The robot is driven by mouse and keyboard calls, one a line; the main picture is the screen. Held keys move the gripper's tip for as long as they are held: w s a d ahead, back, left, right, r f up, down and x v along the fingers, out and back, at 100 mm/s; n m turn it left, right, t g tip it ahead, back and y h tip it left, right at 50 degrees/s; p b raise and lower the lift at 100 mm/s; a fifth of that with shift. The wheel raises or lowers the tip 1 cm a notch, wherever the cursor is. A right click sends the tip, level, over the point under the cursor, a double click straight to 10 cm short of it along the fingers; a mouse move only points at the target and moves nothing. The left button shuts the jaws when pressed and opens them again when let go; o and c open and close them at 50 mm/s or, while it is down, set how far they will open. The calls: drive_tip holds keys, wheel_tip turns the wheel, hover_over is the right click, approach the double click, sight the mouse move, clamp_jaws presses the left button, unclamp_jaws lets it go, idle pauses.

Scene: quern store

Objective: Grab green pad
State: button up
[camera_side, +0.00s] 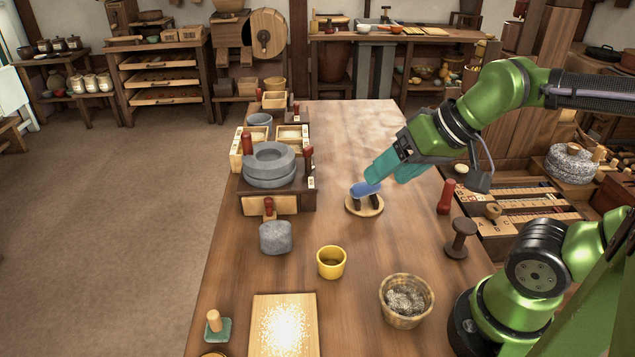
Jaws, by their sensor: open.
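The green pad (224,333) is a small square green base with an upright wooden knob on top. It rests on the table near the front left corner, left of a pale board. My gripper (386,175) is open, with two teal fingers pointing down and to the left over the middle of the table. It is far behind and to the right of the green pad, and nothing shows between the fingers. Just below the fingertips, a blue rounded piece (362,189) sits over dark uprights on a round wooden base (378,208); I cannot tell whether the fingers touch it.
A pale board with grain (260,322) lies beside the pad. A stone quern (270,180) stands at the left edge. A dark spool (461,248) stands at right.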

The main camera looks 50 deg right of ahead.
drive_tip(key=shift+c, duration=1.2)
